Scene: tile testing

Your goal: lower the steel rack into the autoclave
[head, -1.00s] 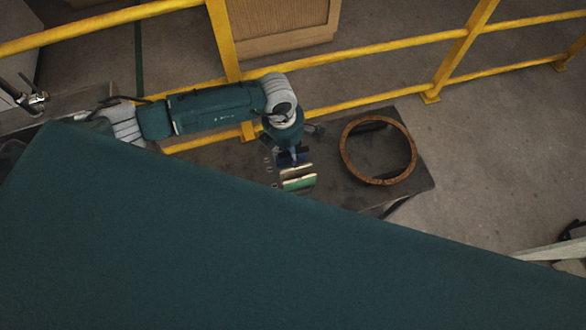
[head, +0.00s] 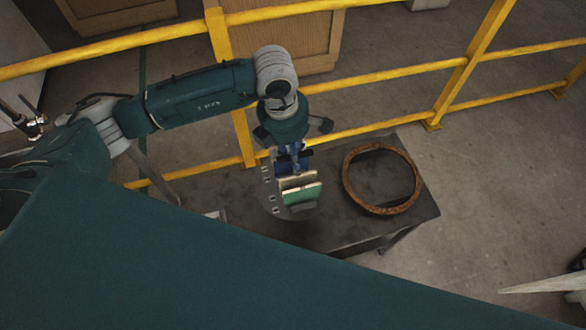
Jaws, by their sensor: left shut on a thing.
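My left gripper (head: 294,150) points down over the dark bench and is shut on the steel rack (head: 268,184). The rack is a grey plate with a row of small square holes, and it carries upright tiles: a green one (head: 303,194), a cream one and a blue one. The gripper's fingertips are partly hidden by the tiles and the wrist. The autoclave (head: 349,191) shows as a round opening with a rusty brown rim, to the right of the rack. The rack is beside the opening, not over it. My right gripper is not in view.
The autoclave stands at the right end of the dark bench (head: 337,233). A yellow railing (head: 375,75) runs behind the bench, close to my left arm. Wooden cabinets (head: 290,45) stand beyond it.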

